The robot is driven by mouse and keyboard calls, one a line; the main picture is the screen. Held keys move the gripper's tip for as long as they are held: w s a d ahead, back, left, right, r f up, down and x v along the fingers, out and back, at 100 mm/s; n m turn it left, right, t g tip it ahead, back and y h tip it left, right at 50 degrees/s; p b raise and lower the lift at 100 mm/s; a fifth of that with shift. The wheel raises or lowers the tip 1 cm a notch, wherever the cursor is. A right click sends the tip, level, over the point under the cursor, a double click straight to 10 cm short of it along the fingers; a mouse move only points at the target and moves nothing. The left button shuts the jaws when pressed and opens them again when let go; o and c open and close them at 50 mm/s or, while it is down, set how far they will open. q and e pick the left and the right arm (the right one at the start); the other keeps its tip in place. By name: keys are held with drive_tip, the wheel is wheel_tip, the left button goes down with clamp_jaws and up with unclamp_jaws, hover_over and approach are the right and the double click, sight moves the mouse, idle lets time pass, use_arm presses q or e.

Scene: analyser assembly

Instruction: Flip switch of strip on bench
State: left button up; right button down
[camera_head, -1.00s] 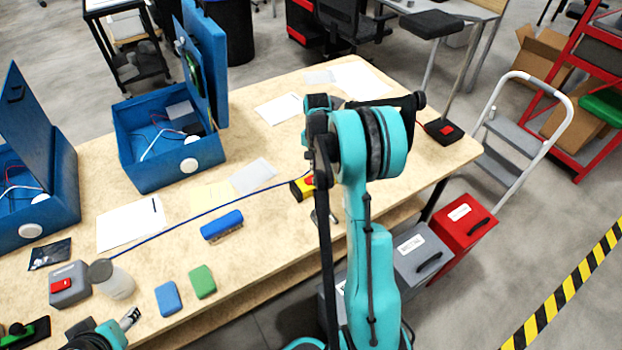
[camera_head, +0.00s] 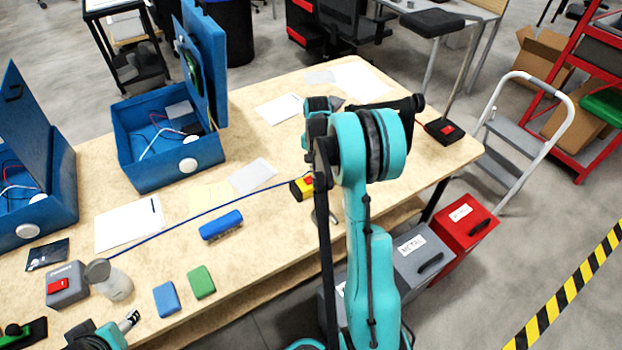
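Several small units with red tops lie on the wooden bench (camera_head: 262,221); I cannot tell which is the strip. A yellow unit with a red part (camera_head: 303,187) lies near the bench middle, at the end of a blue cable (camera_head: 215,208), partly behind my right arm. A grey box with a red switch (camera_head: 66,285) sits at the left. A black box with a red top (camera_head: 445,131) sits at the far right corner. My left gripper (camera_head: 130,320) is low at the left, near the front edge, apart from these units; its opening is unclear. My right gripper is hidden behind its arm.
Two open blue cases (camera_head: 165,165) stand at the back left. Papers (camera_head: 130,225) cover parts of the bench.

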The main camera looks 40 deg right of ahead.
drive_tip(key=shift+r+p, duration=2.3)
drive_tip(key=shift+r, duration=1.15)
drive_tip(key=s+a+r+n+t, duration=0.2)
drive_tip(key=s+a+r+n, duration=0.1)
drive_tip(key=a+r, duration=0.4)
drive_tip(key=s+a+r+n+t, duration=0.1)
drive_tip(key=s+a+r+n, duration=0.25)
drive_tip(key=a, duration=0.55)
drive_tip(key=s+a+n+t, duration=0.4)
drive_tip(key=s+a+n, duration=0.2)
drive_tip(key=s+a, duration=0.5)
drive_tip(key=shift+s+a+r+n+b, duration=0.15)
drive_tip(key=shift+s+r+n+b, duration=0.1)
drive_tip(key=shift+s+n+b, duration=0.15)
